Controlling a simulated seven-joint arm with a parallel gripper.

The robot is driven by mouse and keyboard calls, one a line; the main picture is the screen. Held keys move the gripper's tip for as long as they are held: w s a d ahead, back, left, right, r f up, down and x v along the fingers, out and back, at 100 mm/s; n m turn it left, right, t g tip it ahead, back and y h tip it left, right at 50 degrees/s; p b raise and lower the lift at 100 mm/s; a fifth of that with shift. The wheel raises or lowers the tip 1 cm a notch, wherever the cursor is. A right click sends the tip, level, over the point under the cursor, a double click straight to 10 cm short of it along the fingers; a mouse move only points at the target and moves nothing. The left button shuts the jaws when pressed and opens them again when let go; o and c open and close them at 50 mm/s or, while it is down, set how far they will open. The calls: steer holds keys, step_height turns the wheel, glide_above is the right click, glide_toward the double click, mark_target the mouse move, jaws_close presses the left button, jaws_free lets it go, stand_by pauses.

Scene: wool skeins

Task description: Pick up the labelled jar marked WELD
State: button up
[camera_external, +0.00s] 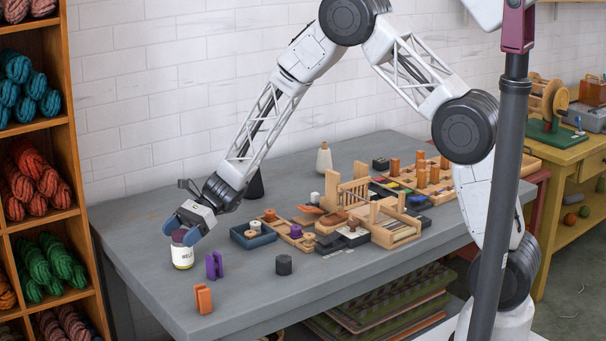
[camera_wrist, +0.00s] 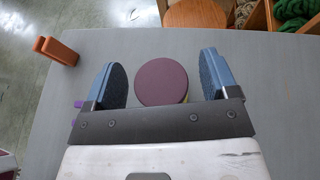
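The jar marked WELD (camera_external: 182,258) stands upright on the grey table near its left end. It has a pale label and a dark maroon lid, and the lid (camera_wrist: 162,80) shows from above in the wrist view. My gripper (camera_external: 184,231) is low over the jar, with its blue fingers at about lid height. In the wrist view my gripper (camera_wrist: 163,72) is open, with one finger on each side of the lid and a gap showing on both sides. The lid hides most of the jar's body in that view.
An orange clip-like block (camera_external: 203,299) and a purple one (camera_external: 214,265) stand near the jar. A dark cylinder (camera_external: 284,265), a blue tray (camera_external: 253,235) and a wooden loom (camera_external: 370,210) are farther right. Wool shelves (camera_external: 65,150) stand left of the table.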

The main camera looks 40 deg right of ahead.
steer(key=c, duration=1)
steer(key=shift+r, duration=5)
